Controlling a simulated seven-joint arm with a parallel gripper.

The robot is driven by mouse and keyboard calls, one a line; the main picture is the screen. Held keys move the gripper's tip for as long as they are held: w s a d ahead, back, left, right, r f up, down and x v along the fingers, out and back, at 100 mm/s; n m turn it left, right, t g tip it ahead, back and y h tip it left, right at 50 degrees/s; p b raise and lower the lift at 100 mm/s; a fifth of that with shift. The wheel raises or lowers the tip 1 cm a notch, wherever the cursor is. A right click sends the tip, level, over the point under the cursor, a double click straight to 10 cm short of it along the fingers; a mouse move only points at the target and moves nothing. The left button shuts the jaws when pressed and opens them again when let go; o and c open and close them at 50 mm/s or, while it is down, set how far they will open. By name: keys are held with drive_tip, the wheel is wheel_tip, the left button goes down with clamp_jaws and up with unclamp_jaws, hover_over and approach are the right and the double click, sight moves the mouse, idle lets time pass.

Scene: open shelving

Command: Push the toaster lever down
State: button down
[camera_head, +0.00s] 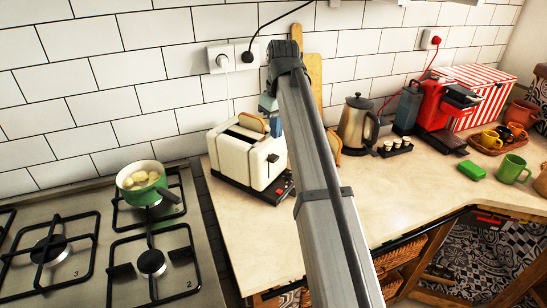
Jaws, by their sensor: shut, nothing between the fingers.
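The cream toaster (240,160) stands on the counter right of the stove, with a slice of bread (252,123) showing in a top slot. A small dark knob (272,157) on its right-hand end looks like the lever; its height in its travel is too small to tell. My arm reaches up across the middle of the view, right of the toaster. My gripper (271,118), a blue-grey part, shows partly behind the arm, just above the toaster's right end. It is shut and empty. Its fingertips are mostly hidden, and I cannot tell whether they touch the toaster.
A green pot (145,184) sits on the stove (92,262) at left. A metal kettle (356,125), small cups on a tray, a red coffee machine (432,105) and a green mug (512,168) stand at right. The counter (240,235) in front of the toaster is clear.

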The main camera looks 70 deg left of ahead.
sight(274, 157)
drive_tip(key=shift+f, duration=0.15)
drive_tip(key=shift+a+f, duration=0.2)
drive_tip(key=shift+f, duration=1.5)
drive_tip(key=shift+a+f, duration=0.15)
drive_tip(key=shift+f, duration=1.55)
drive_tip(key=shift+f, duration=3.4)
drive_tip(key=d, duration=0.2)
drive_tip(key=d+r, duration=0.1)
drive_tip(key=shift+w, duration=0.35)
drive_tip(key=shift+r, duration=0.1)
wheel_tip(274, 157, up, 14)
drive_tip(key=d, duration=0.1)
drive_tip(key=shift+w+d+f, duration=0.15)
drive_tip(key=shift+w+f, duration=0.05)
drive_tip(key=shift+w, duration=0.05)
